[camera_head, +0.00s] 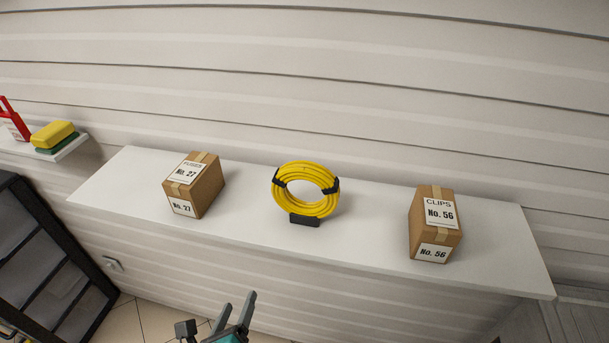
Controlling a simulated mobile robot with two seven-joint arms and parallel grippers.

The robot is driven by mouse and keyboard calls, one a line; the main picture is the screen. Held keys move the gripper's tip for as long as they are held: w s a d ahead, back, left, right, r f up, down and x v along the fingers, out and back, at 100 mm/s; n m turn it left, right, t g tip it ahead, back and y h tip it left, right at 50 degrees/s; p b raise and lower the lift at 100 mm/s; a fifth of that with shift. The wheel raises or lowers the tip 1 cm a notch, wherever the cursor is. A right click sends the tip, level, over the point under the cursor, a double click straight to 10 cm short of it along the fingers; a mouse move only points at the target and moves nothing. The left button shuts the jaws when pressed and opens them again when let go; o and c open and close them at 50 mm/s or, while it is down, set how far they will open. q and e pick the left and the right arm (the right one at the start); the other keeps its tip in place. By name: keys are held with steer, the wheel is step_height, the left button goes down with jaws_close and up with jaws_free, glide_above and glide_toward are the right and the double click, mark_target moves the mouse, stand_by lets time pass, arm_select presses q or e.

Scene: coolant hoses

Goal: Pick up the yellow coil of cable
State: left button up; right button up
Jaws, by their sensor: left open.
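The yellow coil of cable (329,205) stands upright on a white wall shelf (255,225), near its middle. Black ties hold the coil on both sides, and a black block (304,220) sits at its foot. My left gripper (237,305) is at the bottom of the view, below and in front of the shelf edge, left of the coil. Its fingers are apart and empty, and it does not touch the coil. My right gripper is not seen.
A cardboard box marked No. 27 (207,186) stands left of the coil, and a CLIPS box marked No. 56 (449,220) stands right. Bare shelf lies between. A smaller shelf (75,148) with a yellow and green item (54,134) is far left, above a dark drawer cabinet (42,265).

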mark_target(276, 193)
arm_select(q)
steer(key=s+d+r+m+t+h+p, duration=0.1)
steer(key=d+r+m+t+h+p, duration=0.2)
steer(key=r, duration=0.9)
steer(key=s+d+r+m+t+h, duration=0.1)
steer(key=s+d+r+m+t, duration=0.15)
steer(key=r+m, duration=0.6)
steer(key=w+d+r+n, duration=0.1)
steer(key=w, duration=0.2)
steer(key=w+d+r+n+p, duration=0.1)
steer(key=w, duration=0.2)
steer(key=w+d+r+n+g, duration=0.1)
steer(key=w, duration=0.2)
steer(key=shift+p, duration=0.35)
steer(key=shift+f+x, duration=0.15)
steer(key=shift+x, duration=1.55)
steer(key=shift+f+x, duration=0.15)
steer(key=shift+x, duration=1.5)
steer(key=shift+d, duration=0.1)
steer(key=shift+c, duration=0.3)
jaws_close()
